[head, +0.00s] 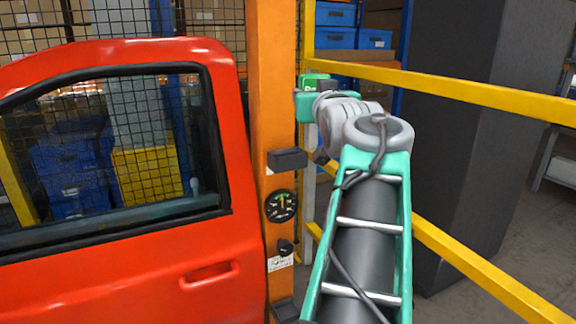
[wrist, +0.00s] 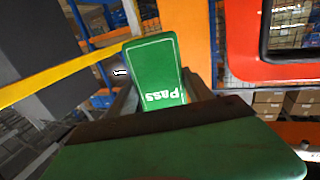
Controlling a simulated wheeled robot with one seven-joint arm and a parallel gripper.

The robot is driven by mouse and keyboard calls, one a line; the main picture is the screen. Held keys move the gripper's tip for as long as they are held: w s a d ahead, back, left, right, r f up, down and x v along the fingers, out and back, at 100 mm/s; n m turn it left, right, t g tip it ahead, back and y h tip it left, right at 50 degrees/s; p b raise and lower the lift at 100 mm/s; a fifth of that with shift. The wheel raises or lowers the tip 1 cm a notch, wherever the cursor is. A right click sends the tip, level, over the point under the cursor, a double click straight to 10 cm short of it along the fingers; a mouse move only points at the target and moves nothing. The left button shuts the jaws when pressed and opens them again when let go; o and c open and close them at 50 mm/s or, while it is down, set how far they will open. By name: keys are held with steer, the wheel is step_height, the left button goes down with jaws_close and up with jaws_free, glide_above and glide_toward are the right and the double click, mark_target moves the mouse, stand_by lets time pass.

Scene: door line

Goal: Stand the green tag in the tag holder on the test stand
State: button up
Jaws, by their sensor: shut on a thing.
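The green tag (wrist: 155,72) has a white border and the word "Pass", which reads upside down in the wrist view. It also shows small in the head view (head: 315,83). My gripper (wrist: 163,100) is shut on the tag's lower end, and the tag's rest sticks out past the fingers. In the head view my gripper (head: 311,104) is up at the right side of the orange test stand (head: 270,90). The black box on the stand (head: 287,159), which looks like the tag holder, is below and left of the gripper, apart from the tag. Its slot cannot be made out.
A round gauge (head: 281,206) and a black knob (head: 286,247) sit below the box on the stand. A red door (head: 120,270) stands close on the left. A yellow rail (head: 450,90) and a dark column (head: 460,150) are on the right.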

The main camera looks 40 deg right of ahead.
steer(key=s+d+m+g+h, duration=0.1)
steer(key=s+d+h, duration=0.1)
steer(key=s+d, duration=0.4)
steer(key=w+a+n+t+y, duration=0.2)
steer(key=a+n+y, duration=0.15)
steer(key=a, duration=0.35)
steer(key=w+a+n+t+y, duration=0.2)
steer(key=a+y, duration=0.2)
steer(key=a, duration=0.2)
steer(key=shift+m, duration=0.35)
steer(key=w+d+f+p, duration=0.1)
steer(key=w+d+f, duration=0.1)
steer(key=w+f, duration=0.1)
steer(key=w+d+f+p, duration=0.1)
steer(key=w+d+f, duration=0.2)
steer(key=w, duration=0.1)
steer(key=w+d+f+p, duration=0.1)
steer(key=w+d+f, duration=0.1)
steer(key=w+f, duration=0.1)
steer(key=shift+w+d+f, duration=0.3)
steer(key=shift+w+f, duration=0.05)
steer(key=shift+w, duration=0.15)
step_height(320, 180, down, 3)
steer(key=shift+w+d+r, duration=0.1)
steer(key=shift+w+d, duration=0.05)
steer(key=shift+f, duration=0.5)
steer(key=o, duration=1.5)
steer(key=shift+c, duration=0.2)
steer(key=shift+r, duration=0.1)
